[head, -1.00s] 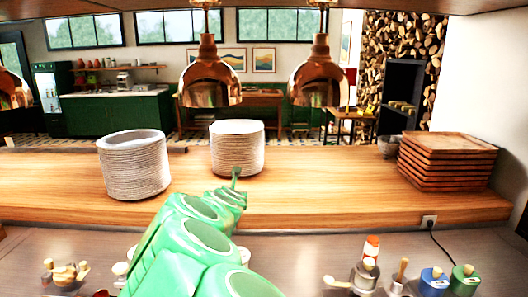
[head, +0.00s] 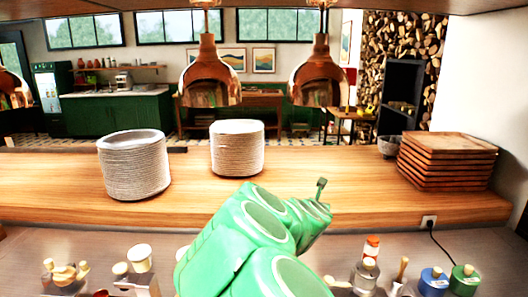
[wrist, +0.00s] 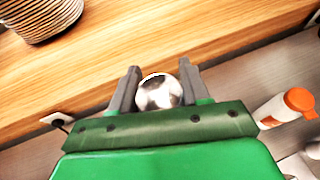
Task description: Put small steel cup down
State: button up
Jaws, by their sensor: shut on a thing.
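The small steel cup (wrist: 160,93) shows in the wrist view as a round, shiny, grey and white shape. It sits between the two dark fingers of my gripper (wrist: 159,68), which is shut on it. In the wrist view the wooden counter lies beyond the fingers; I cannot tell the cup's height above any surface. In the head view my green arm reaches toward the front edge of the wooden counter (head: 300,165), right of centre. The cup is hidden there.
Two plate stacks (head: 134,170) (head: 237,150) stand on the counter, and wooden trays (head: 446,165) are piled at right. An orange-capped bottle (wrist: 283,108) and several small containers stand on the lower steel surface (head: 350,245). Copper lamps (head: 318,80) hang above. The counter's middle right is clear.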

jog(key=s+f+n+y, duration=0.2)
jog(key=s+f+y, duration=0.1)
jog(key=s+f, duration=0.2)
jog(key=shift+s+a+n, duration=0.2)
jog(key=shift+a+n, duration=0.05)
jog(key=shift+n, duration=0.15)
notch_tip(320, 180, up, 11)
jog(key=shift+s+a+f+m+h, duration=0.8)
jog(key=shift+a+f+m+h, duration=1.25)
jog(key=shift+a, duration=0.7)
jog(key=shift+s+a+r+m+g+h, duration=2)
jog(key=shift+s+a+m+h, duration=0.7)
jog(key=shift+s, duration=0.6)
jog(key=shift+h, duration=0.25)
notch_tip(320, 180, down, 24)
jog(key=shift+d+r, duration=0.1)
jog(key=shift+r, duration=0.05)
